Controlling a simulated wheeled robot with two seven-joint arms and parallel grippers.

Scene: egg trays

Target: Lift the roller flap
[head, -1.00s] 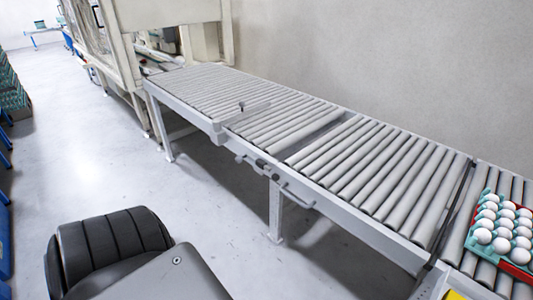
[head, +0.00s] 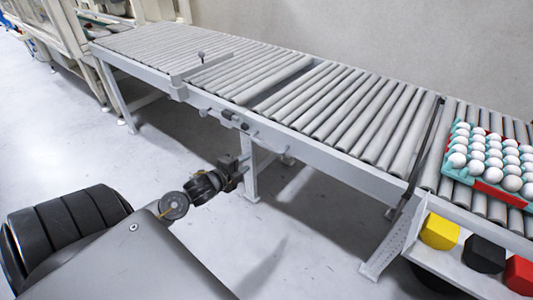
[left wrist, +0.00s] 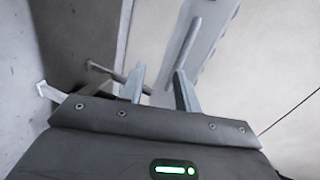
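The roller conveyor (head: 330,110) runs diagonally across the head view, its grey rollers lying level. A dark gap (head: 285,90) parts the far rollers from the near ones; I cannot tell which section is the flap. A bar handle (head: 268,145) sticks out from the side rail beside the gap. My left gripper (head: 238,170) is below and in front of that rail, near the handle. In the left wrist view its two fingers (left wrist: 160,88) stand apart with nothing visibly held between them. A pale rail with a bar (left wrist: 190,43) shows beyond them. My right gripper is out of view.
A teal-and-red egg tray (head: 487,187) with several white eggs lies on the rollers at right. Yellow (head: 440,232), black (head: 484,254) and red (head: 519,274) blocks are below it. A conveyor leg (head: 250,172) stands near my gripper. The floor at left is open.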

